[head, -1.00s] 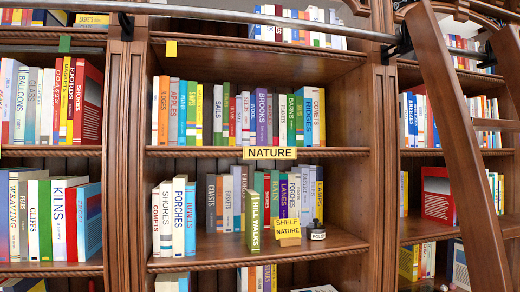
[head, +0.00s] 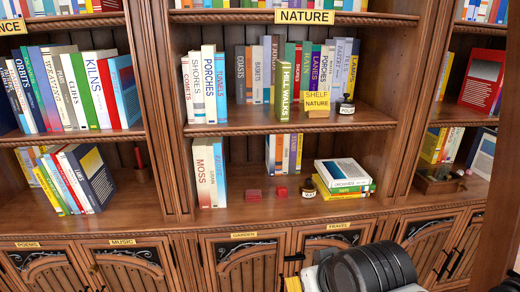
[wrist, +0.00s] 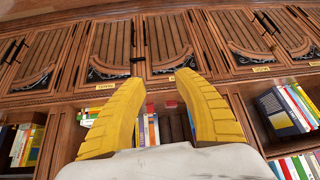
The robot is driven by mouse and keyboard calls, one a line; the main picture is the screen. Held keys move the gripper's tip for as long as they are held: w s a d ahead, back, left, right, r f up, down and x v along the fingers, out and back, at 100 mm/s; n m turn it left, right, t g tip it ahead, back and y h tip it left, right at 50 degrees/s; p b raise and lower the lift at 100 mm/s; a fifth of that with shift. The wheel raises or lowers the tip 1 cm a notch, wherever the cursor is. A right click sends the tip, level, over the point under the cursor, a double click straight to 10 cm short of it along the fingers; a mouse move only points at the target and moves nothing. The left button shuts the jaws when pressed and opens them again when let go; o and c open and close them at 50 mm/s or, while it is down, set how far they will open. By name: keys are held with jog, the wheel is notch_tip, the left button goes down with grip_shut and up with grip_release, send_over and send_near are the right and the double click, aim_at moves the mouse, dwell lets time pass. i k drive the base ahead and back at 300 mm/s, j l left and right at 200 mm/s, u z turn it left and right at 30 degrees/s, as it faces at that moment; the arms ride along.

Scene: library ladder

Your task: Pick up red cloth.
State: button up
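Two small red things lie on the lower middle shelf in the head view: a wider flat one (head: 253,195) and a smaller one (head: 281,191) to its right. Either could be the red cloth; I cannot tell which at this size. They also show small in the upside-down wrist view, the wider one (wrist: 171,104) between my fingers and the smaller one (wrist: 150,108) beside the other finger. My gripper (wrist: 158,80) is open and empty, its two yellow fingers spread, well away from the shelf. In the head view my arm shows at the bottom, with the fingers mostly out of frame.
The shelf (head: 235,213) has bare room around the red things. Upright books (head: 208,172) stand to the left, more books (head: 284,153) behind. An ink bottle (head: 308,188) and stacked books (head: 343,178) stand to the right. Cupboard doors (head: 245,263) lie below; a ladder (head: 495,230) stands at right.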

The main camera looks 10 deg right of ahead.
aim_at(252, 196)
jog(key=i+j+z, duration=0.15)
jog(key=i+j, duration=0.15)
jog(key=i, duration=0.25)
jog(key=i+j+z, duration=0.2)
jog(key=i+j, duration=0.2)
jog(key=i, duration=0.1)
